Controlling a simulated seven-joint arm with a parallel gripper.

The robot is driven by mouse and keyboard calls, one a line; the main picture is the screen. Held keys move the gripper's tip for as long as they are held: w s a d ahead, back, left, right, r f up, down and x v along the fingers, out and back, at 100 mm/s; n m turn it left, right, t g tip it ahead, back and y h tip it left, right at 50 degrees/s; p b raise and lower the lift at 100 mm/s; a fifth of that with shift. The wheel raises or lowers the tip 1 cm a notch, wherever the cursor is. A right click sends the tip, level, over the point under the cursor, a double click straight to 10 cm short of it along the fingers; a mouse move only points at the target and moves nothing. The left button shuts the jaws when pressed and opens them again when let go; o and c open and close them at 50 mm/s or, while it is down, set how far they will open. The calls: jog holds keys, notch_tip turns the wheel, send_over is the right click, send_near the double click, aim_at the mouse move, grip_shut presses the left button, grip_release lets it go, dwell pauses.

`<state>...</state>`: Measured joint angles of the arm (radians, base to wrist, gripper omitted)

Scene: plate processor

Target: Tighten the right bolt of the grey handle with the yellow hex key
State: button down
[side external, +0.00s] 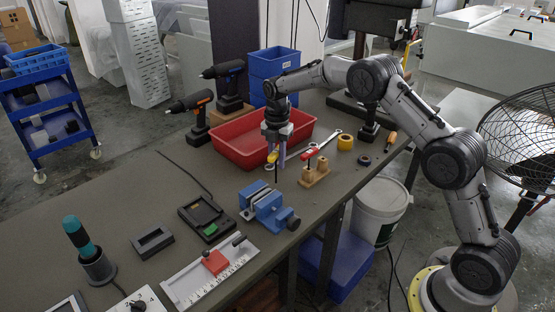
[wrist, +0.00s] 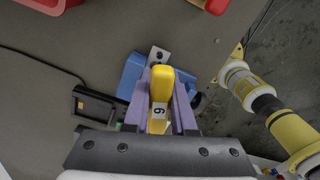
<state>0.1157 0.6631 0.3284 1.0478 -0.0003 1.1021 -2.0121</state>
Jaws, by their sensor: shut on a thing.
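My gripper (side external: 275,152) is shut on the yellow hex key (side external: 270,156), above the bench between the red bin and the blue vise. In the wrist view the purple fingers (wrist: 160,105) pinch the yellow handle (wrist: 161,80), which bears a white label with one digit, 6 or 9. A thin dark shaft points down in the side view; its tip looks clear of the bench. A dark grey rectangular frame (side external: 152,242) lies flat on the bench, possibly the grey handle. Its bolts are too small to make out.
The blue vise (side external: 268,207) stands near the front edge. A red bin (side external: 225,143), a dark device with a green part (side external: 206,219) and cordless drills (side external: 190,104) stand around.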

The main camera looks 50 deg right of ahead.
aim_at(276, 169)
jog(key=n, duration=0.3)
jog(key=shift+w+n, duration=0.15)
jog(key=shift+n, duration=0.25)
jog(key=n, duration=0.4)
jog(key=shift+w+a, duration=0.1)
jog(key=shift+a, duration=0.05)
jog(key=shift+f, duration=1.65)
jog(key=shift+f, duration=0.3)
jog(key=shift+m, duration=1)
jog(key=shift+r, duration=0.1)
jog(key=shift+r, duration=1.95)
